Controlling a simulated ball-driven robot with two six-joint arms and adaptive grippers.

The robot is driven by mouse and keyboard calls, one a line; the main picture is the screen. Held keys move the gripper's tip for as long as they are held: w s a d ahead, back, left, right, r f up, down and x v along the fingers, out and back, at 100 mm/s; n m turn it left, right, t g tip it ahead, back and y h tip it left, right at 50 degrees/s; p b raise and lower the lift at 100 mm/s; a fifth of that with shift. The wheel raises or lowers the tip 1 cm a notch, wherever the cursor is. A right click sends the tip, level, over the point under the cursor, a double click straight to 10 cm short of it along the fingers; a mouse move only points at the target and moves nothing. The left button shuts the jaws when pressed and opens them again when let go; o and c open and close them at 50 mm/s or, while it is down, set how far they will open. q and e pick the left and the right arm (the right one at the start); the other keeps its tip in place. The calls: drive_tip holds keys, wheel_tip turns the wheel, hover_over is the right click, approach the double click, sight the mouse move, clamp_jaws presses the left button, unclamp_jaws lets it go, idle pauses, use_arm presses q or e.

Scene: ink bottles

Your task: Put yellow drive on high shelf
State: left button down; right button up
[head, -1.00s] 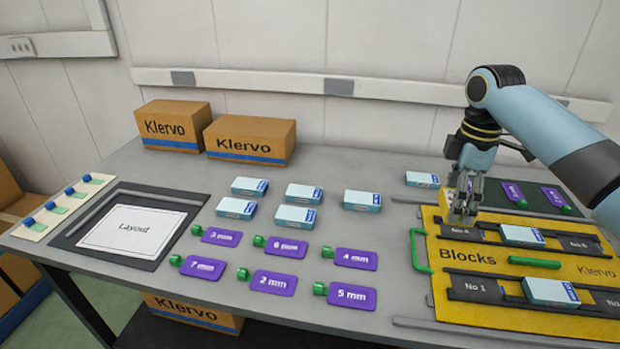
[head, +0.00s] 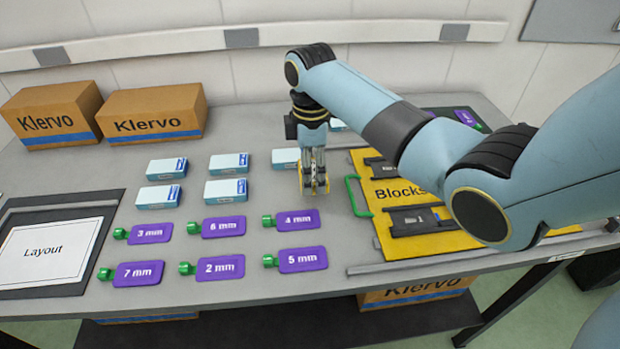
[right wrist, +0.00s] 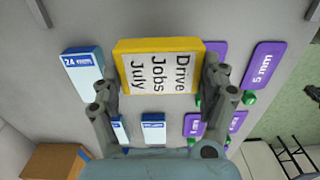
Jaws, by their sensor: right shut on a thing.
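The yellow drive (right wrist: 158,68) has a white label reading "Drive Jobs July". In the right wrist view it sits between both fingers of my right gripper (right wrist: 160,85), which is shut on it. In the head view my right gripper (head: 314,185) points down over the grey table, just left of the yellow Blocks tray, with a little yellow showing between its fingers. The drive appears held above the table; the exact height is unclear. My left gripper is not in view. I cannot make out a high shelf in either view.
Several white-and-blue boxes (head: 228,163) and purple tags (head: 224,226) lie left of and below my right gripper. The yellow Blocks tray (head: 395,246) with its green handle is to the right, partly behind my arm. Two cardboard boxes (head: 152,113) stand at the back left.

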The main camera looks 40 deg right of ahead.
wheel_tip(320, 180, down, 4)
drive_tip(key=shift+r, duration=0.15)
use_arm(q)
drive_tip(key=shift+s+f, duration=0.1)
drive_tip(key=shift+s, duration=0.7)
use_arm(e)
drive_tip(key=o, duration=1.1)
drive_tip(key=shift+f, duration=0.2)
drive_tip(key=shift+o, duration=0.6)
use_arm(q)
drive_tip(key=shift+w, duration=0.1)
use_arm(e)
drive_tip(key=shift+r, duration=0.1)
